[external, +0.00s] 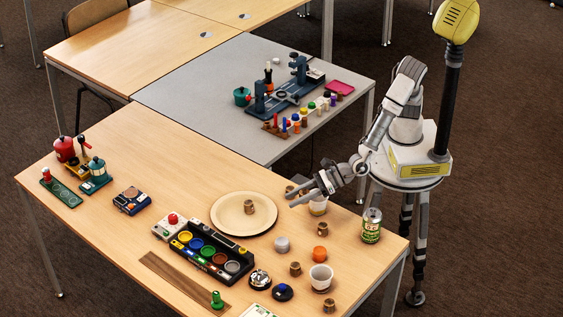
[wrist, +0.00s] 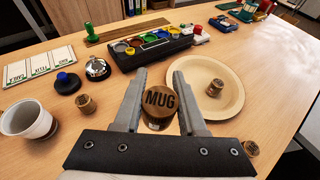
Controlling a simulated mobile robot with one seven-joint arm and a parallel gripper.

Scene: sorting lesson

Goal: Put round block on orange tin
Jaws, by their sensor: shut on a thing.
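My gripper (wrist: 160,76) is shut on a round brown block (wrist: 160,101), whose flat top reads "MUG" in the wrist view. The block sits between the two grey fingers. In the external view my gripper (external: 302,194) is above the table to the right of the plate, and the block in it is hard to make out. A small round orange tin (external: 320,254) stands on the table nearer the front, apart from my gripper. I cannot make out the tin in the wrist view.
A round plate (external: 224,222) carries a small brown block (external: 249,207). A grey-white tin (external: 282,244), a white cup (external: 321,277) and other brown blocks (external: 295,268) stand near the orange tin. A green can (external: 371,226) is at the right edge. A tray of coloured pots (external: 246,258) lies left.

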